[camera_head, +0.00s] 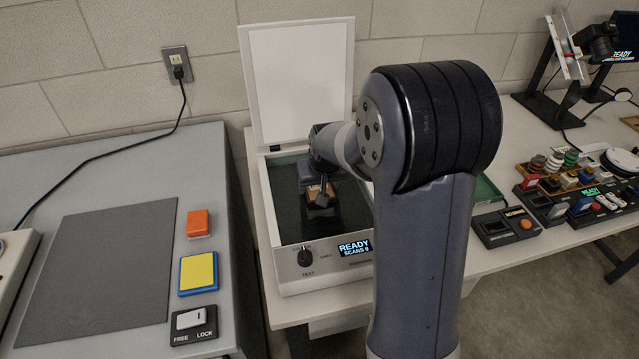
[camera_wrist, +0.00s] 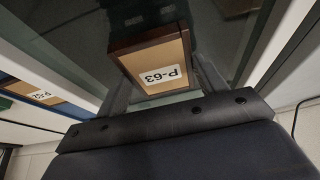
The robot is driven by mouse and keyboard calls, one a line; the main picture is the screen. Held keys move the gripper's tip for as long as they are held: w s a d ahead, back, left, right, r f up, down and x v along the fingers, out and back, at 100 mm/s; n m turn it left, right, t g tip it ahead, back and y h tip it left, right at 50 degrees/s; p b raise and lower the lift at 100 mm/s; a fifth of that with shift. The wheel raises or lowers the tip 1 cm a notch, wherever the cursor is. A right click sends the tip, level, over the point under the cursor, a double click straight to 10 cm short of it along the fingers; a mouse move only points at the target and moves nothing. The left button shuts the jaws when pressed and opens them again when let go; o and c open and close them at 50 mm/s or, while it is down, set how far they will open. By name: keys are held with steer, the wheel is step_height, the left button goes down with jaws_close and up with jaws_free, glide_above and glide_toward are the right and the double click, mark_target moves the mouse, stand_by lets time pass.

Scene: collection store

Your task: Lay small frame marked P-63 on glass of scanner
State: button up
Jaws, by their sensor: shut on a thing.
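The scanner (camera_head: 320,278) stands on the white table with its white lid (camera_head: 300,85) raised. Its dark glass (camera_head: 287,205) is bare around my gripper. My gripper (camera_head: 320,185) is over the glass and shut on the small frame marked P-63 (camera_head: 316,192). In the wrist view the frame (camera_wrist: 158,62) has a dark brown edge, a tan face and a white label reading P-63 upside down. It sits between the two fingers of my gripper (camera_wrist: 165,82). A dark reflection shows under it; I cannot tell whether it touches the glass. My arm hides the scanner's right side.
The raised lid stands behind the glass. The scanner display (camera_head: 355,246) reads READY, SCANS 0. A second tan frame, its label hard to read (camera_wrist: 45,95), shows at left in the wrist view. A grey bench (camera_head: 120,170) with buttons is left; crowded trays (camera_head: 570,180) are right.

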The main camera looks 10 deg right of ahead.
steer(key=shift+f, duration=0.15)
steer(key=o, duration=1)
steer(key=shift+r, duration=0.55)
steer(key=p+v, duration=0.1)
steer(key=v, duration=1)
steer(key=shift+s, duration=0.2)
steer(key=shift+r, duration=0.15)
